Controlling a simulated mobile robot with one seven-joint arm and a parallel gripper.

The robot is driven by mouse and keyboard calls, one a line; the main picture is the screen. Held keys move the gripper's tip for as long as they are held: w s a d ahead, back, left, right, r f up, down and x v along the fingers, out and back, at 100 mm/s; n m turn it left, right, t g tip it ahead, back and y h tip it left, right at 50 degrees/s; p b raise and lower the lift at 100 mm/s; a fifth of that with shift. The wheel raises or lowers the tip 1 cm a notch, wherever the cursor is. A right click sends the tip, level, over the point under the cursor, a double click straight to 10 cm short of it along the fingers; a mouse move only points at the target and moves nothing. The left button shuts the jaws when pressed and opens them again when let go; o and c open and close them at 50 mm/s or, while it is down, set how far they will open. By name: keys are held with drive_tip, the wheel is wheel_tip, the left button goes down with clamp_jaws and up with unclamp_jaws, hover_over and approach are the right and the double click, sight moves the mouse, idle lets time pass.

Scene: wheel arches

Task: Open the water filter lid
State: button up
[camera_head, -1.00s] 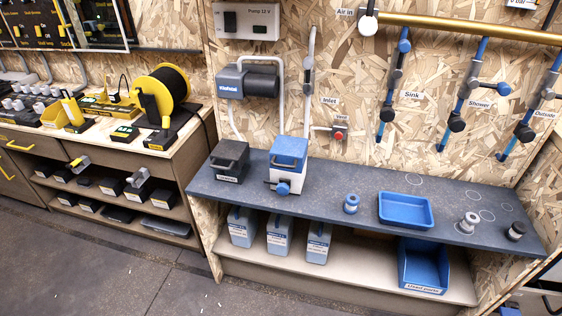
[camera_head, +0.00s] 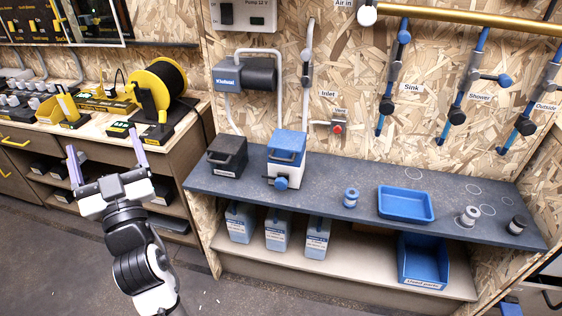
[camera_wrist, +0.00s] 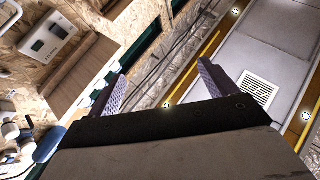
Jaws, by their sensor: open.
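The box with a blue lid and white body (camera_head: 286,160) stands on the dark grey counter, and I take it to be the water filter. My gripper (camera_head: 103,154) is at the left of the head view, in front of the wooden bench and well apart from the blue-lidded box. It is open and empty, its two fingers wide apart. The fingers also show in the wrist view (camera_wrist: 160,85), with nothing between them.
A dark box with a handle (camera_head: 227,156) stands left of the blue-lidded box. A blue ringed fitting (camera_head: 351,197) and a blue tray (camera_head: 405,204) lie to the right on the counter. The counter's front edge is clear.

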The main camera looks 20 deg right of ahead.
drive_tip(key=w+d+f+m+g+h, duration=0.2)
drive_tip(key=d+f+h, duration=0.2)
drive_tip(key=d+f, duration=0.3)
drive_tip(key=w+d+f+m+g+h, duration=0.25)
drive_tip(key=d+f+h, duration=0.25)
drive_tip(key=d, duration=0.4)
drive_tip(key=m+g+h, duration=0.4)
drive_tip(key=g+h, duration=0.1)
approach(280, 161)
drive_tip(key=shift+t, duration=0.25)
drive_tip(key=p+x, duration=0.2)
drive_tip(key=x, duration=0.8)
drive_tip(key=shift+w+d+f, duration=0.15)
drive_tip(key=shift+d+f, duration=0.05)
drive_tip(key=shift+d, duration=0.1)
